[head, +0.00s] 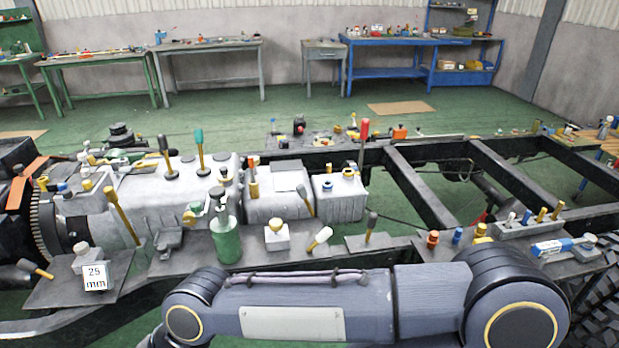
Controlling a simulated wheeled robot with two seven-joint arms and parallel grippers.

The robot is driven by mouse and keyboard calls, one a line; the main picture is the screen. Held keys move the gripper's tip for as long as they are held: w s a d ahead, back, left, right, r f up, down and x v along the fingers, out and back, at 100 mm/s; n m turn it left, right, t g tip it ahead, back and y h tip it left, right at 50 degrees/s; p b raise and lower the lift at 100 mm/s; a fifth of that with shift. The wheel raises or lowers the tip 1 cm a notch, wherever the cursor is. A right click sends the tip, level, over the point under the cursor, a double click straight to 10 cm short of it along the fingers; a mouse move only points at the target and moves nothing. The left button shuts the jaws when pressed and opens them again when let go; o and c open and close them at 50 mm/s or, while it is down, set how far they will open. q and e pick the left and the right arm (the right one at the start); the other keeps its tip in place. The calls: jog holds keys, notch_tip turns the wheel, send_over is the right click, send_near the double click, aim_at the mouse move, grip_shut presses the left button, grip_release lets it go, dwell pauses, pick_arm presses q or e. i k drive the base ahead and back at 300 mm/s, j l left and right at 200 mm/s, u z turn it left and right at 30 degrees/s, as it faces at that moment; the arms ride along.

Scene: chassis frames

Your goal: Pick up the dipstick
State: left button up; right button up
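I cannot tell for sure which part is the dipstick. Several slim rods with coloured ends stand on or near the grey gearbox housing (190,195). One is a long yellow rod (122,215) leaning at the left. Another is a lever with a teal knob (199,145), with a dark-knobbed yellow lever (164,155) beside it. A tall rod with a red grip (363,140) stands near the small grey box. One of my arms lies across the bottom of the picture, in front of the chassis. Neither gripper is in view.
A green oil can (225,240) stands on the near shelf plate. A block marked 25 mm (95,276) is at the left, and a white-blue tube (553,246) at the right. Dark chassis rails (420,190) run to the right. Workbenches (390,42) line the far wall.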

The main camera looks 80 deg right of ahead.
aim_at(250, 159)
jog(key=l+z, duration=0.25)
jog(key=z, duration=0.2)
jog(key=l+z, duration=0.2)
jog(key=z, duration=0.3)
jog(key=i+l+z, duration=0.1)
jog(key=z, duration=0.35)
jog(key=i+l+z, duration=0.15)
jog(key=l+z, duration=0.15)
jog(key=z, duration=0.15)
jog(key=i+l, duration=0.6)
jog(key=i+l+z, duration=0.15)
jog(key=z, duration=0.2)
jog(key=i+l+z, duration=0.1)
jog(key=z, duration=0.3)
jog(key=i+z, duration=0.2)
jog(key=z, duration=0.15)
